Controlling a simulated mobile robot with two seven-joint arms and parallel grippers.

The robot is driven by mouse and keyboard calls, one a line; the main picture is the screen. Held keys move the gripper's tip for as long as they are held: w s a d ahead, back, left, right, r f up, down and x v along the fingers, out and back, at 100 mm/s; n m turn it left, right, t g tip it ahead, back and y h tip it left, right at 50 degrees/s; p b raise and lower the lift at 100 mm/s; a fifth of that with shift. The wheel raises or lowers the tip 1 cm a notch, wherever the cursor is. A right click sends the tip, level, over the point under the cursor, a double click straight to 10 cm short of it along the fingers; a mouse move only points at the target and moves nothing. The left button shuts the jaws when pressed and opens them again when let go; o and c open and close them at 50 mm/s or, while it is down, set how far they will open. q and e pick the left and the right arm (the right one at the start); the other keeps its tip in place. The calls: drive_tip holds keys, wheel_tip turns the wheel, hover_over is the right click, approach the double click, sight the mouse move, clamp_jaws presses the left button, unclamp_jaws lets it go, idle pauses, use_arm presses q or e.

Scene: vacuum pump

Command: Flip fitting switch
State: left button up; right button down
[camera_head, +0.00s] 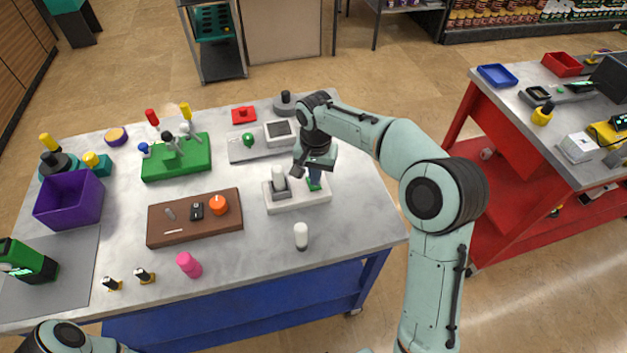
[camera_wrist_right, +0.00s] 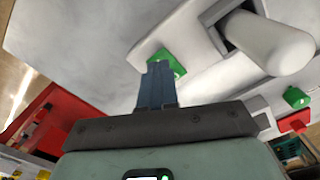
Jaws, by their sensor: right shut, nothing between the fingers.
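A pale grey base block (camera_head: 312,201) stands on the table's right part. It carries an upright white cylinder (camera_head: 278,177) in a grey holder and a small green switch (camera_head: 314,187) at its right end. I take this green part as the fitting switch. My right gripper (camera_head: 315,178) points down over it, shut and empty. In the right wrist view the closed dark fingertips (camera_wrist_right: 158,68) overlap the green switch (camera_wrist_right: 168,60) and hide part of it; I cannot tell whether they touch. The white cylinder (camera_wrist_right: 268,42) is close beside. My left gripper is out of view.
A grey box with a dark screen (camera_head: 281,132) and a green knob (camera_head: 248,139) stands behind the block. A brown panel (camera_head: 165,234) lies to the left, a white-topped bottle (camera_head: 301,236) in front. The marble table (camera_head: 345,225) is clear at the right front.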

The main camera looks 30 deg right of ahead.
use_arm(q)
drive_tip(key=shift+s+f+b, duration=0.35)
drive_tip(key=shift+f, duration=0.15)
use_arm(e)
drive_tip(key=shift+f, duration=0.9)
idle(0.4)
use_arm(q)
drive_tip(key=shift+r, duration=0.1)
use_arm(e)
drive_tip(key=shift+r, duration=0.1)
drive_tip(key=shift+r+p, duration=0.7)
drive_tip(key=shift+r, duration=0.55)
drive_tip(key=shift+r+p, duration=1.1)
drive_tip(key=shift+r, duration=1.1)
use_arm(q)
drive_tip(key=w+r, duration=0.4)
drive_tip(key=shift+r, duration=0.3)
